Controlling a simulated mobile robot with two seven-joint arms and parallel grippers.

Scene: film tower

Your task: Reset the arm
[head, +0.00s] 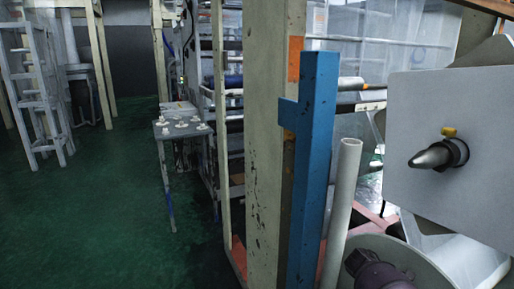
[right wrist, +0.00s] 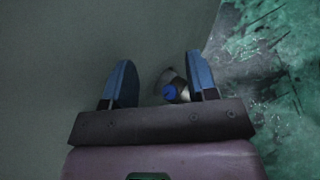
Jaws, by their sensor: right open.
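My right gripper (right wrist: 158,64) shows in the right wrist view with its two blue fingers spread apart. Nothing is gripped between them. A small metallic round part with a blue centre (right wrist: 169,91) shows between the fingers, closer to the right one; I cannot tell how far off it is or whether it is touched. Behind the fingers is a plain grey-green surface (right wrist: 60,60). Neither gripper shows in the head view, and my left gripper is in no view.
In the head view a cream post (head: 262,150) and a blue post (head: 315,160) stand close ahead. A white panel with a dark metal cone (head: 435,156) is at right. A small table (head: 170,133) stands further back. Green floor (head: 90,210) is open at left, before white ladder-like frames (head: 30,90).

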